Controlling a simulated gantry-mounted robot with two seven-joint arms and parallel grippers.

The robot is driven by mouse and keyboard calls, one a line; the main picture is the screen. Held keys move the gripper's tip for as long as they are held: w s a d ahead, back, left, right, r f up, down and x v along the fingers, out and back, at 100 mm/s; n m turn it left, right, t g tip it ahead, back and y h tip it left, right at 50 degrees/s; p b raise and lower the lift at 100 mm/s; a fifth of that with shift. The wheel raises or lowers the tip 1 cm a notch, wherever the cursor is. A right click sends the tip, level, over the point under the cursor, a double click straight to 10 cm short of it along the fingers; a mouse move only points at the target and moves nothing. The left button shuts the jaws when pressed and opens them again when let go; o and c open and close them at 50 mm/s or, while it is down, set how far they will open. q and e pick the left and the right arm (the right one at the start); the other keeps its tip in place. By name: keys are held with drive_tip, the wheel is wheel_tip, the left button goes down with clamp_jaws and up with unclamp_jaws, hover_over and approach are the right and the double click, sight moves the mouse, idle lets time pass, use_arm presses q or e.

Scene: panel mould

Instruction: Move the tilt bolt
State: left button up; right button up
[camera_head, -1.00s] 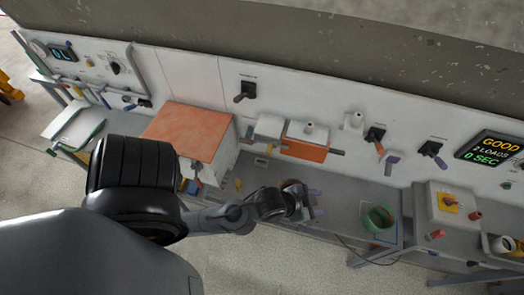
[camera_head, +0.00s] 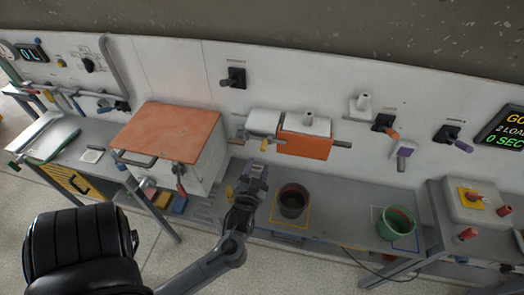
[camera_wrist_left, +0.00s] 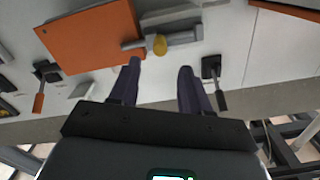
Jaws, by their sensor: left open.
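The tilt bolt appears to be the grey bolt with a yellow knob (camera_head: 265,145) below the left part of the grey and orange mould (camera_head: 305,142) on the wall panel. In the left wrist view the yellow knob (camera_wrist_left: 160,45) sits on a short grey cylinder, beside the mould's orange face (camera_wrist_left: 90,38). My left gripper (camera_head: 257,168) is just below the knob in the head view. In the left wrist view its two dark fingers (camera_wrist_left: 159,70) are spread, with the knob showing beyond the gap between their tips. Nothing is held. My right gripper is out of view.
An orange-topped box (camera_head: 170,130) stands left of the gripper. A dark pot (camera_head: 293,202) and a green pot (camera_head: 397,222) stand on the grey bench to the right. Several levers, including a black switch (camera_head: 235,77), stick out from the wall.

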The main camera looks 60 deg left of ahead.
sight(263, 150)
use_arm(q)
drive_tip(key=x, duration=0.9)
drive_tip(key=shift+w+a, duration=0.15)
drive_tip(key=shift+a, duration=0.1)
drive_tip(key=shift+c, duration=0.3)
clamp_jaws()
drive_tip(key=shift+r, duration=0.1)
